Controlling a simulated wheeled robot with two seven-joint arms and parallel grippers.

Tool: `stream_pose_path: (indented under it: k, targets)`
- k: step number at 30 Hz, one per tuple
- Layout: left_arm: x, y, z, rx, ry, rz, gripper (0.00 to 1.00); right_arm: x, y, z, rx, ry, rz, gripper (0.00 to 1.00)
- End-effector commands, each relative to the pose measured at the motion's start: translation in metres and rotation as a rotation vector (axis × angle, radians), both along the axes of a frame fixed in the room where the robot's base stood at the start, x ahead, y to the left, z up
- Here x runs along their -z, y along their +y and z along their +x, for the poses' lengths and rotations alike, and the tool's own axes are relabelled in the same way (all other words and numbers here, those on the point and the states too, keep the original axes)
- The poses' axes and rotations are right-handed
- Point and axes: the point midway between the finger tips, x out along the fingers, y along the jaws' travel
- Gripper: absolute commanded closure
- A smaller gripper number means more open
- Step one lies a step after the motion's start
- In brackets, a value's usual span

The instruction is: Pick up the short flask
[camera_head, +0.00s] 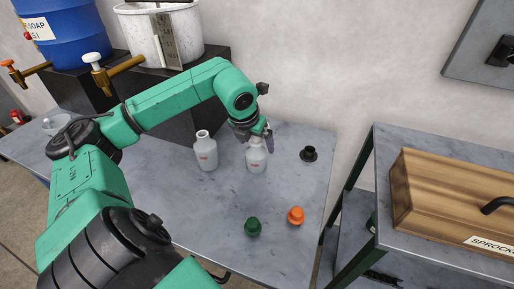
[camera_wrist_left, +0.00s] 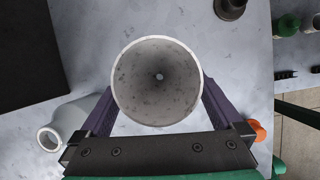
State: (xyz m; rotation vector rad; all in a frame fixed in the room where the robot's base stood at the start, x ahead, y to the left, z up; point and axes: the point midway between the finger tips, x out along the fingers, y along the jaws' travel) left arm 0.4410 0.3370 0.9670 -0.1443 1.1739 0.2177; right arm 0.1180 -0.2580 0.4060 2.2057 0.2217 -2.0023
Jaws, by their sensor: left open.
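In the left wrist view the flask's round open mouth (camera_wrist_left: 157,80) lies between the two dark purple fingers, which are spread open. Whether either finger touches the flask cannot be told. A second white flask (camera_head: 206,153), taller, stands to its left; it also shows at the left of the left wrist view (camera_wrist_left: 66,124). My right gripper is not in view.
A black stopper (camera_head: 308,154), an orange stopper (camera_head: 295,215) and a green stopper (camera_head: 252,227) are on the table (camera_head: 215,205). A dark block (camera_head: 178,125) stands behind the taller flask. A cart with a wooden box (camera_head: 450,205) is at the right, past the table edge.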

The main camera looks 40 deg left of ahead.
Motion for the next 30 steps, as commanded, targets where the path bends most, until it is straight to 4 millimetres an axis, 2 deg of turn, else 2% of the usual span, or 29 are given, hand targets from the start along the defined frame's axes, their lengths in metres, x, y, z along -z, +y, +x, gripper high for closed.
stream_pose_path:
  k: [1,4,10,14,15,18,26,30]
  targets:
    - [0.005,0.0,0.003,0.0,0.003,-0.004,0.0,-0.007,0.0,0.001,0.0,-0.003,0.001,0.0]
    - [0.017,0.001,0.008,0.0,0.0,-0.003,0.0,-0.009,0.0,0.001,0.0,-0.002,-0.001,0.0]
    - [0.02,0.002,0.008,0.0,-0.001,0.0,0.0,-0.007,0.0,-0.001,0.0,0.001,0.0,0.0]
    - [0.02,0.002,0.008,0.0,-0.001,0.0,0.5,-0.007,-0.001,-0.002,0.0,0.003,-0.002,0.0]
    - [0.02,0.002,0.008,0.0,-0.001,0.0,0.65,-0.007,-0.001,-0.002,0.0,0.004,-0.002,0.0]
    - [0.019,0.002,0.008,0.0,-0.001,0.0,1.0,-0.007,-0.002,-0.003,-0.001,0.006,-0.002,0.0]
    - [0.017,0.002,0.009,-0.001,-0.002,-0.001,1.0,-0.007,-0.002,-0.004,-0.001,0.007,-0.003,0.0]
    - [0.005,0.002,0.009,-0.001,-0.005,0.0,1.0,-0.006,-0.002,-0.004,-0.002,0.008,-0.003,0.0]
